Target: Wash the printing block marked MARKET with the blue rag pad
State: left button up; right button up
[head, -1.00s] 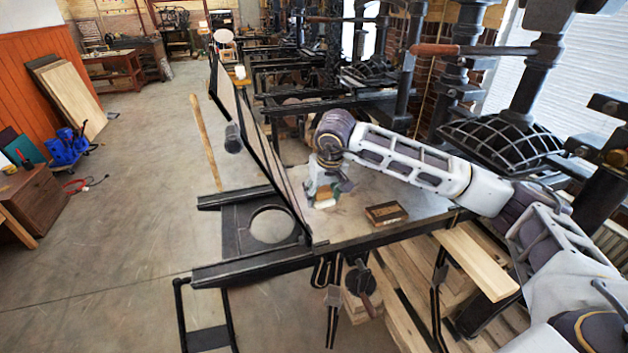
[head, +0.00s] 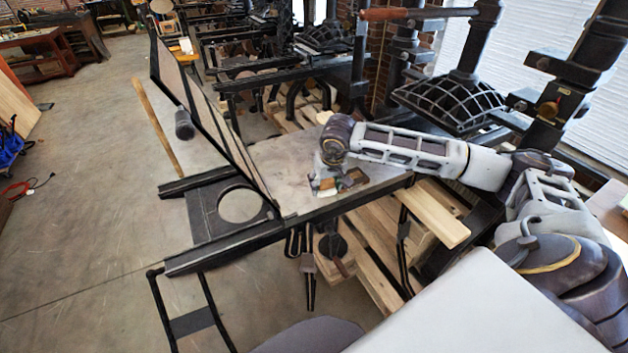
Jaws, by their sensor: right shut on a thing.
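The printing block (head: 353,178) is a small brown wooden block on the flat grey metal press bed (head: 285,165); its marking is too small to read. My right gripper (head: 330,176) points down over the bed, just left of the block. It is shut on a small pale thing with a greenish part, seemingly the rag pad (head: 327,188), though no clear blue shows. The pad is low at the bed, beside or touching the block; I cannot tell which. The fingers are partly hidden. My left gripper is out of view.
A tall hinged frame (head: 205,105) leans up along the bed's left side. A black press platen (head: 450,103) with its column stands behind my right arm. A wooden board (head: 432,213) lies right of the bed. The bed's back part is clear.

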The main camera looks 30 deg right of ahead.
jog(key=shift+s+d+f+m, duration=0.15)
jog(key=shift+d+m, duration=0.15)
jog(key=shift+d, duration=0.6)
jog(key=w+d+r+m+h, duration=0.1)
jog(key=w+d+r+m, duration=0.2)
jog(key=w+d, duration=0.2)
jog(key=shift+w+d+r, duration=0.3)
jog(key=shift+d+r, duration=0.05)
jog(key=shift+d, duration=0.1)
jog(key=shift+f, duration=0.1)
